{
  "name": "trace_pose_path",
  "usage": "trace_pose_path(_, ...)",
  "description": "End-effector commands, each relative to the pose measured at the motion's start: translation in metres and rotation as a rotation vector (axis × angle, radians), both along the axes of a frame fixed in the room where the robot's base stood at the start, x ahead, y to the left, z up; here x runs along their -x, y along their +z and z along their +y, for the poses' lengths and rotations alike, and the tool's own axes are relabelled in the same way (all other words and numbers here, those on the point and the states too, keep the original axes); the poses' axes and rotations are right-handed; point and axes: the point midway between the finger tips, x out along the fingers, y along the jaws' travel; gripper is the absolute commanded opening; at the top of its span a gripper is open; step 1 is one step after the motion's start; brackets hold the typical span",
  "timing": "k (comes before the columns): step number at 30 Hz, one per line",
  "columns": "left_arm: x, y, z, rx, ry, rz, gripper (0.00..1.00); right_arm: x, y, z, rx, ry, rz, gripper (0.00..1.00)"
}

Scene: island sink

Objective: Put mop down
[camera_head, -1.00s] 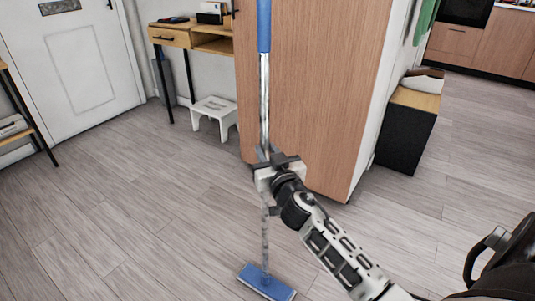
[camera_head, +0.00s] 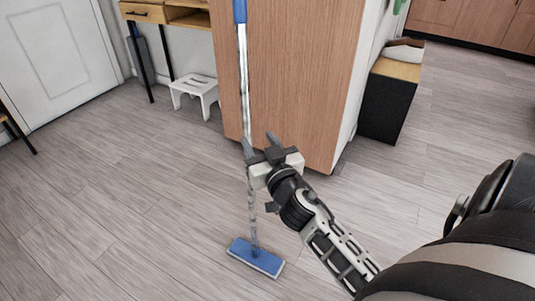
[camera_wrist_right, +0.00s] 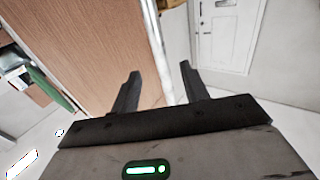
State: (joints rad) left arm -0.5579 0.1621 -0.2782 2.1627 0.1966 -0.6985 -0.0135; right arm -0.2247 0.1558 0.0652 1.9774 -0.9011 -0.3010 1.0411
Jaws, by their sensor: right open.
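The mop stands nearly upright on the floor in the head view. Its blue flat head (camera_head: 255,258) rests on the boards, and its grey pole (camera_head: 243,75) rises past the wooden cabinet to a blue handle at the top edge. My right gripper (camera_head: 260,143) is open at the lower half of the pole. In the right wrist view the pole (camera_wrist_right: 158,45) runs between the two spread dark fingers (camera_wrist_right: 158,80), with visible room on both sides. The top of the handle is cut off. My left gripper is not in view.
The wooden cabinet (camera_head: 295,75) stands close behind the pole. A white step stool (camera_head: 195,92) sits left of it under a small desk (camera_head: 165,15). A black box with a wooden top (camera_head: 390,100) stands at the right. Floor (camera_head: 110,200) is clear left and front.

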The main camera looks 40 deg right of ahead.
Motion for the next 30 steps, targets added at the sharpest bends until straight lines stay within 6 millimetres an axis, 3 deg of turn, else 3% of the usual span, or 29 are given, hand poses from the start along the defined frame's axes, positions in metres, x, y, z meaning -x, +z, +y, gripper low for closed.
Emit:
trace_pose_path(6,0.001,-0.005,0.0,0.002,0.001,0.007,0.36,0.036,-0.003,0.009,-0.002,-0.002,0.002,0.45)
trace_pose_path(14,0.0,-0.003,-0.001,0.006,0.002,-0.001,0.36,0.048,-0.002,0.013,-0.001,0.0,0.002,0.45)
trace_pose_path(17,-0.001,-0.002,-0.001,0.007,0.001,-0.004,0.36,0.05,-0.013,0.022,-0.018,0.015,0.046,0.45)
trace_pose_path(20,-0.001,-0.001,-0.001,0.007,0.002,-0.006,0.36,0.057,-0.042,0.049,-0.061,0.07,0.166,0.45)
trace_pose_path(23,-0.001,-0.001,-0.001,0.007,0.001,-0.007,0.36,0.075,-0.081,0.093,-0.107,0.183,0.348,0.45)
trace_pose_path(27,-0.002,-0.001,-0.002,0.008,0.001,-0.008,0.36,0.114,-0.124,0.161,-0.148,0.405,0.579,0.45)
trace_pose_path(30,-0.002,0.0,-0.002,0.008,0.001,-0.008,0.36,0.14,-0.139,0.198,-0.165,0.546,0.678,0.45)
